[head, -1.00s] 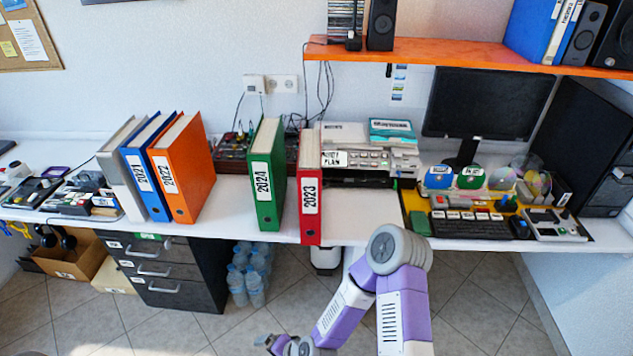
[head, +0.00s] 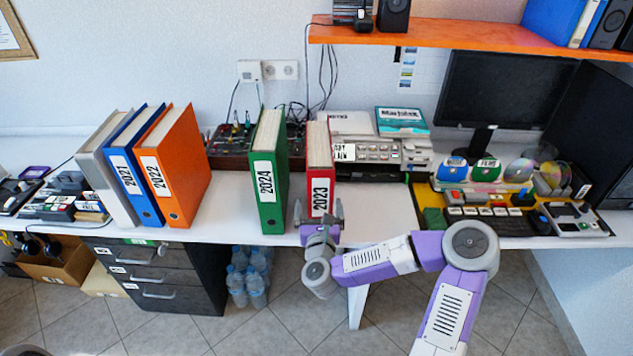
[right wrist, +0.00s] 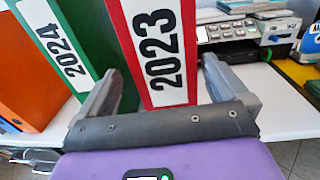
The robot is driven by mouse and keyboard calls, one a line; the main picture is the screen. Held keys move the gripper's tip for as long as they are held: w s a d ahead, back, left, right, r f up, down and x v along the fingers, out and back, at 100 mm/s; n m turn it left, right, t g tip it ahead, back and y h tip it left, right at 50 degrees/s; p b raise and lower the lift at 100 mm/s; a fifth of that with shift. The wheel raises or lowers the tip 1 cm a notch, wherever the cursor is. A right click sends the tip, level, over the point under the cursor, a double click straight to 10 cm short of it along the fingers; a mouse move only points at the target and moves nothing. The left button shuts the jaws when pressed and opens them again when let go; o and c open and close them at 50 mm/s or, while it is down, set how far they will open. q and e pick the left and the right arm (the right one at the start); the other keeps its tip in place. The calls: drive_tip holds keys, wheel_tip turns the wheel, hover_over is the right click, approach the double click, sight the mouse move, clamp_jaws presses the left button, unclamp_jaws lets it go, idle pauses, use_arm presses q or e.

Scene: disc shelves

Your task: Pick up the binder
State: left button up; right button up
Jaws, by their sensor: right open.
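A red binder (head: 319,168) labelled 2023 stands upright on the white desk, its spine toward me. My right gripper (head: 319,213) is open at the desk's front edge, close in front of the lower part of the red binder. In the right wrist view the red binder (right wrist: 158,45) shows between the two spread fingers, with the right gripper (right wrist: 162,70) empty. I cannot tell whether the fingertips reach past its spine. A green binder (head: 268,170) labelled 2024 stands just left, near the left finger. My left gripper is not in view.
Orange (head: 178,165), blue (head: 138,170) and grey (head: 104,172) binders stand further left. A printer (head: 385,155) is behind and right of the red binder. An orange shelf (head: 450,38) hangs above the right side.

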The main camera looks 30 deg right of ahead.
drive_tip(key=shift+x, duration=0.75)
drive_tip(key=b+x, duration=0.1)
drive_tip(key=x, duration=0.4)
drive_tip(key=shift+s+d, duration=0.1)
drive_tip(key=shift+d, duration=0.1)
drive_tip(key=shift+c, duration=0.2)
drive_tip(key=c, duration=1.4)
drive_tip(key=shift+r, duration=0.2)
drive_tip(key=shift+c, duration=1.2)
